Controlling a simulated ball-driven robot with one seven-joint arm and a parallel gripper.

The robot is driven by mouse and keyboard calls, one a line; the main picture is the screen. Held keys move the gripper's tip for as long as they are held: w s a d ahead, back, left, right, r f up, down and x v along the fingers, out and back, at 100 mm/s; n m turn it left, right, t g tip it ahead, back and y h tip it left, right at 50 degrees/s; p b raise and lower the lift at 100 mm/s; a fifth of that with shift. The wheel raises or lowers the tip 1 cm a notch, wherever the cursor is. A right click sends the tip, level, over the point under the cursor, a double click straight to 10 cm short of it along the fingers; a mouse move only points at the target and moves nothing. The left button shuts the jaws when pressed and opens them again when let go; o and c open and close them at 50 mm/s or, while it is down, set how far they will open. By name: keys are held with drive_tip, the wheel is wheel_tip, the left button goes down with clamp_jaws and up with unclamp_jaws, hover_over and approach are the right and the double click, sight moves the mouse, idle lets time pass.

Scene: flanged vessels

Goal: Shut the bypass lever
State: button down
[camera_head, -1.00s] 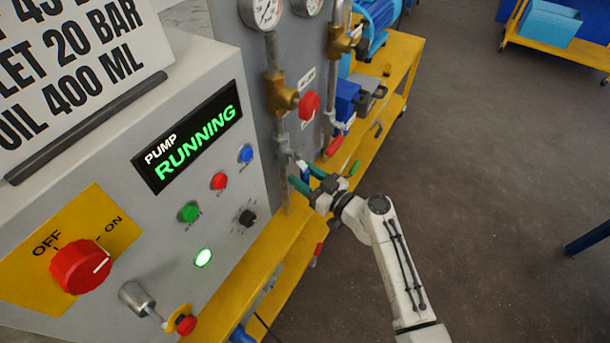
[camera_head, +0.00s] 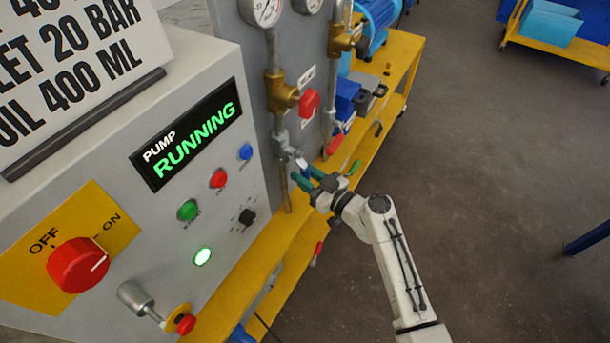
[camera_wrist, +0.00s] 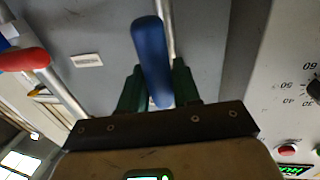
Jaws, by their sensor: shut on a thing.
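A blue-handled lever (camera_wrist: 151,55) stands between the two green fingers of my gripper (camera_wrist: 158,92) in the wrist view, with the fingers against its sides. Its label cannot be read, so I cannot confirm from it that this is the bypass lever. In the head view my gripper (camera_head: 308,178) is at the pipework beside the panel, and only a little blue of the lever (camera_head: 305,171) shows between the fingers. A second lever with a red handle (camera_wrist: 24,60) is to the left in the wrist view; it also shows in the head view (camera_head: 335,144), just beyond my gripper.
The yellow bench (camera_head: 262,262) runs below. Open floor (camera_head: 480,190) lies to the right.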

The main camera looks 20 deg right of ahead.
drive_tip(key=shift+d+f+b, duration=0.1)
drive_tip(key=shift+f+b, duration=0.15)
drive_tip(key=shift+b, duration=0.15)
drive_tip(key=b, duration=0.2)
drive_tip(key=n+b, duration=0.1)
drive_tip(key=b, duration=0.1)
drive_tip(key=shift+w+d+f, duration=0.2)
drive_tip(key=shift+w+d, duration=0.05)
drive_tip(key=n+b, duration=0.1)
drive_tip(key=b, duration=0.2)
drive_tip(key=d+n+b, duration=0.1)
drive_tip(key=b, duration=0.3)
drive_tip(key=shift+w+n+t, duration=0.3)
drive_tip(key=shift+w, duration=0.05)
drive_tip(key=w+d+r+n+y+b, duration=0.2)
drive_tip(key=r+n+b, duration=0.5)
drive_tip(key=n+b, duration=0.9)
drive_tip(key=shift+w+d+r+n+y+b, duration=0.35)
drive_tip(key=shift+d+y+b, duration=0.65)
drive_tip(key=shift+b, duration=8.25)
drive_tip(key=shift+a, duration=0.1)
drive_tip(key=c, duration=0.9)
unclamp_jaws()
drive_tip(key=shift+c, duration=0.2)
